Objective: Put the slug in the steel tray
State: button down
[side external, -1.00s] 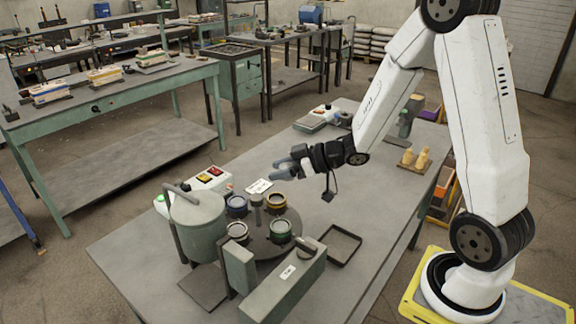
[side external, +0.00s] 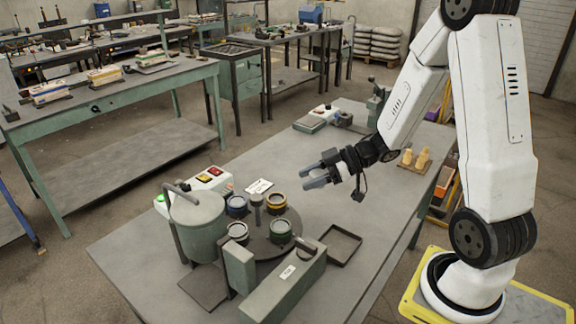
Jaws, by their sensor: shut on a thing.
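The steel tray (side external: 341,246) is a shallow, dark-rimmed square on the bench, right of the round turntable, and it looks empty. My gripper (side external: 311,176) is above the bench, up and slightly left of the tray in the picture, with its fingers pointing left. It is shut on the slug, of which at most a small pale bit shows among the dark fingers. The slug's shape is mostly hidden and too small to make out. The gripper is clear of the tray and the turntable.
The turntable (side external: 258,244) carries several small cups and a central post. A grey-green pot (side external: 198,228) and a long green block (side external: 285,290) flank it. A button box (side external: 210,180) stands behind. The mid-bench is mostly clear.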

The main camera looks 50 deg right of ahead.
send_over(270, 201)
jog(key=s, duration=0.4)
notch_tip(270, 201, down, 4)
jog(key=w+f, duration=0.3)
jog(key=f, duration=0.1)
jog(key=shift+d, duration=0.35)
jog(key=shift+w+f, duration=0.35)
jog(key=shift+w+d+f, duration=0.1)
jog(key=shift+w+f, duration=0.5)
jog(key=shift+f, duration=1.35)
jog(key=shift+f, duration=0.15)
